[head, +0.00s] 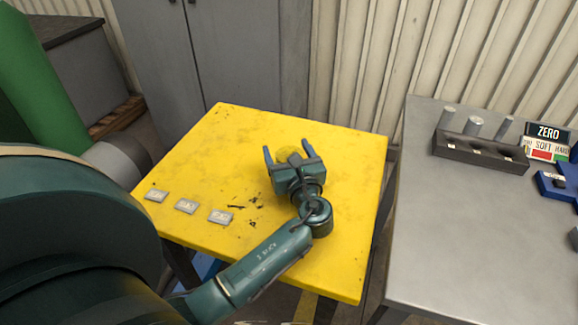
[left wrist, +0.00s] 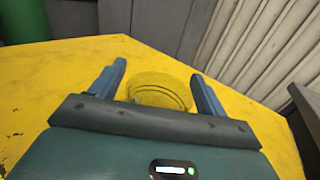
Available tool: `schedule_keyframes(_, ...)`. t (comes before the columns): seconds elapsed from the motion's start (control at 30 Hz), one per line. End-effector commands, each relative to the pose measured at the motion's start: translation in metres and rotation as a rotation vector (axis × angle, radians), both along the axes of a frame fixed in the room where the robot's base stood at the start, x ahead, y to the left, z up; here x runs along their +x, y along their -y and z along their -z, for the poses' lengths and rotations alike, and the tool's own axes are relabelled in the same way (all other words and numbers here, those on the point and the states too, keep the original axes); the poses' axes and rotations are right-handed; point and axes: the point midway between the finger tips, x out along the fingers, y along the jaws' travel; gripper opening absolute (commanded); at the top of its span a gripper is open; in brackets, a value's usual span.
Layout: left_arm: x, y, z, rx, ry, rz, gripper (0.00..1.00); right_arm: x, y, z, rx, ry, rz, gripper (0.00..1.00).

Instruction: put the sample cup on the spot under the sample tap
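My left gripper (head: 287,148) is open over the yellow table (head: 240,130). A low, round yellow thing (head: 290,155) is between its fingers, almost the colour of the table. In the left wrist view this round thing (left wrist: 160,92) shows a ridged rim, and the two blue fingers stand apart on either side of it. It may be the sample cup, but I cannot tell for sure. The gripper body hides its near side. I see no sample tap and no marked spot under one. My right gripper is not in view.
Three small grey plates (head: 186,206) lie along the table's front left. A grey bench (head: 450,230) stands to the right, with a dark rack (head: 480,152) of grey cylinders and labelled blocks (head: 545,145). Grey cabinets (head: 230,50) stand behind the table. The table's back left is clear.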

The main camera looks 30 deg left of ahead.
Motion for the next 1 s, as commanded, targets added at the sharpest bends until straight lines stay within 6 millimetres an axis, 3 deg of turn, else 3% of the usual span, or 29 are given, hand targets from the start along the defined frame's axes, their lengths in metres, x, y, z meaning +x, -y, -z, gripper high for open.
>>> schedule_keyframes(0.53,0.0,0.0,0.0,0.001,0.001,0.0,0.31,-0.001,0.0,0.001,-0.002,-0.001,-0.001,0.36)
schedule_keyframes(0.77,0.0,0.0,-0.006,-0.001,0.002,0.0,0.31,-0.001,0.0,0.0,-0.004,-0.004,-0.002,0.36)
schedule_keyframes(1.0,0.001,0.0,-0.049,-0.002,0.006,0.0,0.31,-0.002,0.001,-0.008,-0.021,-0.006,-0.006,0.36)
